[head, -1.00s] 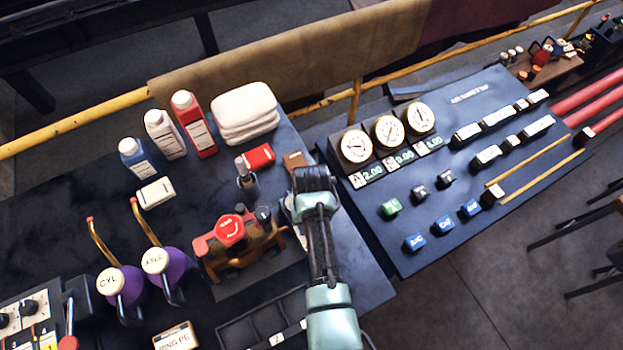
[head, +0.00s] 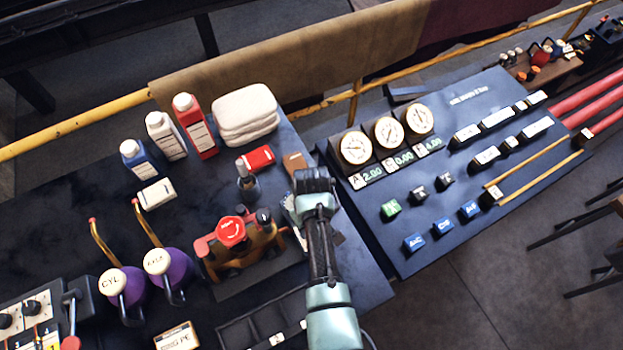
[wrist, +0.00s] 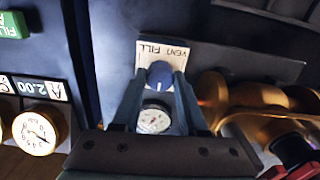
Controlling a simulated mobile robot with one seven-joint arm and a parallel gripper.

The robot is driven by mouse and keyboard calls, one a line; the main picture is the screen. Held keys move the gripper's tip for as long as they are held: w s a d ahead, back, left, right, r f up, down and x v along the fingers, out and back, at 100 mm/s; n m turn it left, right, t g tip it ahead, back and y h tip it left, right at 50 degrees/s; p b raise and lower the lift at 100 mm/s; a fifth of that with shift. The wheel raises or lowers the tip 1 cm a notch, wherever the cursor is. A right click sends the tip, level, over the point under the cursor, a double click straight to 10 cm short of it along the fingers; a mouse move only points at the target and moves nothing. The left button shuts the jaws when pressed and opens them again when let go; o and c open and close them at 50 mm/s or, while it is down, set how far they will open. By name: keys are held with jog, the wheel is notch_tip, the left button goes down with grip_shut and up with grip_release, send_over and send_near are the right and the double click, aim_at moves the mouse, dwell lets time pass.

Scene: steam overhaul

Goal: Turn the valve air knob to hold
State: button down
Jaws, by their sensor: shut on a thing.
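In the wrist view, a blue round knob (wrist: 160,75) sits below a cream label (wrist: 163,54) reading VENT and FILL, upside down in this picture. I see no HOLD word on the visible part. A pale mark shows on the knob's lower side. My gripper (wrist: 161,76) is shut on the knob, one finger on each side. A small white dial gauge (wrist: 153,119) shows between the fingers. In the head view, my gripper (head: 314,181) is over the bench's right part, and my wrist hides the knob and fingertips.
A black marker-like bottle (head: 247,184) and a red box (head: 258,158) are near. The gauge panel (head: 440,245) with buttons and three dials (head: 389,131) lies to the right.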

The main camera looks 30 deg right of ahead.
jog(key=shift+w, duration=0.1)
jog(key=shift+c, duration=2.2)
grip_release()
jog(key=shift+r, duration=0.15)
notch_tip(320, 180, up, 13)
jog(key=b, duration=0.1)
jog(key=shift+b, duration=0.4)
